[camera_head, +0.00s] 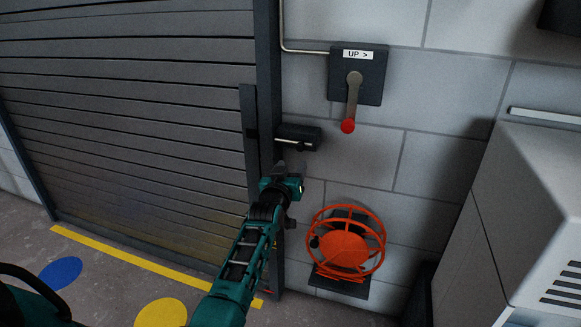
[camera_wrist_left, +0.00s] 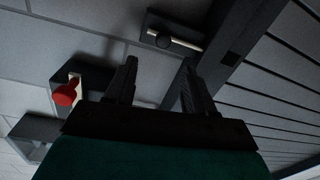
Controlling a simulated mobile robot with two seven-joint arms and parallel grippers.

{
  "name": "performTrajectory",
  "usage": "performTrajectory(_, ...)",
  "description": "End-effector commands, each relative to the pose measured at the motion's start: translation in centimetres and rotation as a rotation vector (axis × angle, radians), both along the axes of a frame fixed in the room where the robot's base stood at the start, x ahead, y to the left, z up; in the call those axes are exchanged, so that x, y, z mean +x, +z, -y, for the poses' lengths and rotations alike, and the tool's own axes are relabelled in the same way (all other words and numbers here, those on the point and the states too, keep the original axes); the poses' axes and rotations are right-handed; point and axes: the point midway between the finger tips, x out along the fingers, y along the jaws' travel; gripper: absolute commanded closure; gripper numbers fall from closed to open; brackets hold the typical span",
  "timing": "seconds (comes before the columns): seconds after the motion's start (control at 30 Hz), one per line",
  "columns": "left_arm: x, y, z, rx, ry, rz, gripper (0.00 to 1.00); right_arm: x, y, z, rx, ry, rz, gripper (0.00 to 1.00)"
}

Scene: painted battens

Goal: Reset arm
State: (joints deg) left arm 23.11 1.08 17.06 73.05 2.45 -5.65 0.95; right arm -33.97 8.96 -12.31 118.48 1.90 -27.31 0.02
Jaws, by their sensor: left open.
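My left gripper (camera_head: 291,170) is raised in front of the door post in the head view, below a small dark latch box. In the left wrist view its two dark fingers (camera_wrist_left: 160,80) stand apart with nothing between them. A lever with a red knob (camera_head: 348,126) hangs down from a dark wall plate (camera_head: 371,88) marked "UP >". The red knob (camera_wrist_left: 67,95) also shows left of the fingers in the left wrist view. The gripper is apart from the lever. My right gripper is not in view.
A grey slatted shutter (camera_head: 130,120) fills the left. The dark latch box (camera_head: 303,134) with a light bar sits beside its post. An orange wheel (camera_head: 345,245) is mounted low on the wall. A light grey cabinet (camera_head: 530,200) stands at right. Yellow tape (camera_head: 130,257) crosses the floor.

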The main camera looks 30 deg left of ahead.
Motion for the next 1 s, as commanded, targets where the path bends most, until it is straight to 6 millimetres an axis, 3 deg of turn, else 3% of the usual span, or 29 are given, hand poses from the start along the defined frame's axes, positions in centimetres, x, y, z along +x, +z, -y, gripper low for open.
performTrajectory(0.67,-0.7,-0.5,0.3,0.013,-0.009,-0.019,0.46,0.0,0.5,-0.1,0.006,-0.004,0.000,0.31)
performTrajectory(0.77,-2.7,-2.1,1.4,0.049,-0.038,-0.072,0.46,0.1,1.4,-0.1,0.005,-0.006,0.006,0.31)
performTrajectory(0.87,-6.3,-4.3,3.4,0.097,-0.093,-0.154,0.46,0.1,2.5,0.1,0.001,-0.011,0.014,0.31)
performTrajectory(1.0,-12.6,-7.5,7.3,0.154,-0.196,-0.284,0.46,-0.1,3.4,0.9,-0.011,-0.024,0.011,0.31)
